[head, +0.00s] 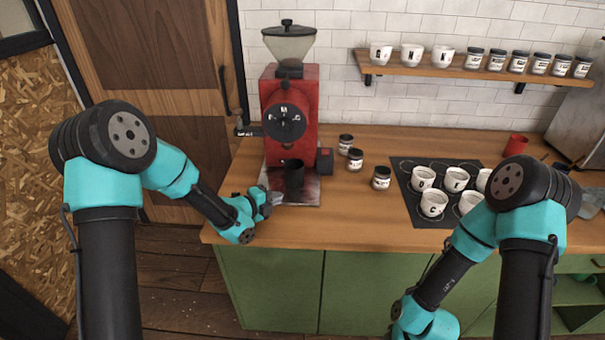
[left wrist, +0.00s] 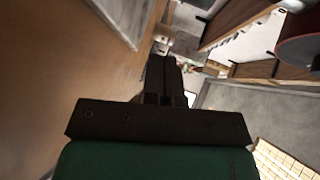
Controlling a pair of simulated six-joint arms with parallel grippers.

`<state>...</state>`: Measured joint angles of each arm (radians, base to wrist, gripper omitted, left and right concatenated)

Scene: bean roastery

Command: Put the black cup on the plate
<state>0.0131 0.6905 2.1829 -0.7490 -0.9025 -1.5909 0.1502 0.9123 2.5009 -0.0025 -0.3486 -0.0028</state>
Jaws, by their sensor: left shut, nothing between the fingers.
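The black cup (head: 293,180) stands upright at the front foot of the red grinder, on or just behind a shiny metal plate (head: 308,196). I cannot tell whether this is the task's plate; no other plain plate stands out. My left gripper (head: 276,197) is at the plate's left edge, low and left of the cup, apart from it. Its fingers are shut and empty; in the left wrist view the closed fingers (left wrist: 164,75) point forward, and I cannot make out the cup there. My right arm reaches down at the bottom right, with its fingers out of view.
The red grinder (head: 290,112) stands behind the cup. Small jars (head: 381,178) are to the right. A dark mat (head: 407,166) holds several white cups. A wall shelf (head: 430,66) carries cups and jars. A red cup (head: 515,145) is at the back right. Counter in front of the jars is clear.

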